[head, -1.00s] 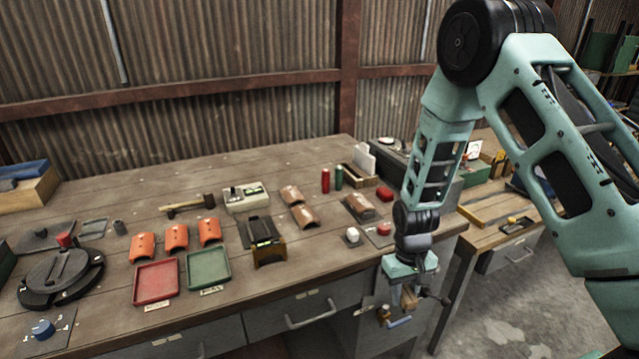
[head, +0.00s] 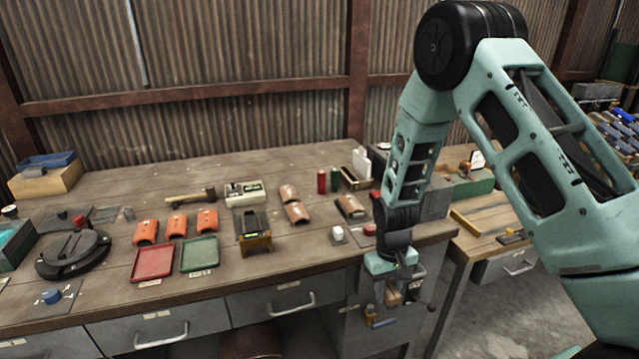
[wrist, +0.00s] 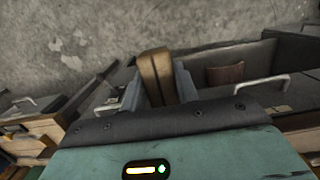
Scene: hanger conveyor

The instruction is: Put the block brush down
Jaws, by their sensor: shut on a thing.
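My gripper (head: 391,288) hangs pointing down in front of the workbench's right front edge, beside the drawer fronts and below the top's level. It is shut on a brown wooden block, the block brush (wrist: 156,76), seen between the fingers in the wrist view. In the head view the block brush (head: 393,297) shows small below my wrist. Its bristles cannot be made out. It is in the air, with grey floor behind it in the wrist view.
A lower side table (head: 490,235) stands at the right.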

